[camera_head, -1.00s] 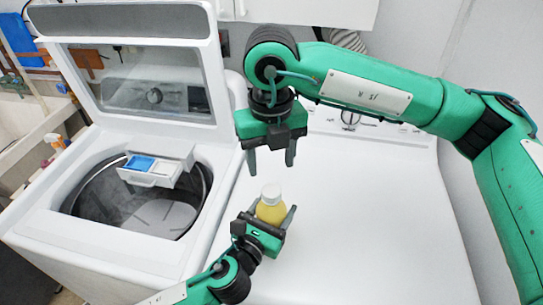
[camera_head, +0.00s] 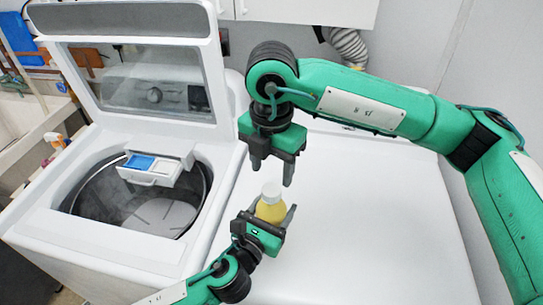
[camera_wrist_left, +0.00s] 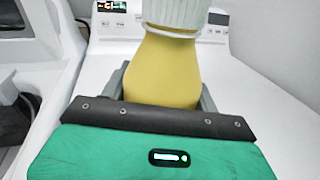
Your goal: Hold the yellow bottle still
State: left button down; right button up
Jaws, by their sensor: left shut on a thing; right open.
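The yellow bottle (camera_head: 270,210) has a white cap and stands upright over the white machine top. My left gripper (camera_head: 272,216) is shut on it, with a finger at each side. In the left wrist view the yellow bottle (camera_wrist_left: 165,68) rises from between the fingers of my left gripper (camera_wrist_left: 160,90), its cap cut off by the top edge. The bottle's base is hidden behind the gripper. My right gripper (camera_head: 271,177) is open and empty, pointing down just above the bottle's cap, with a small gap between them.
An open washing machine (camera_head: 100,240) stands at the left with its lid (camera_head: 135,85) up. A detergent drawer (camera_head: 155,170) with a blue compartment sits at its opening. The white top (camera_head: 370,230) right of the bottle is clear.

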aim_at(272, 189)
jog(key=shift+f, duration=2.8)
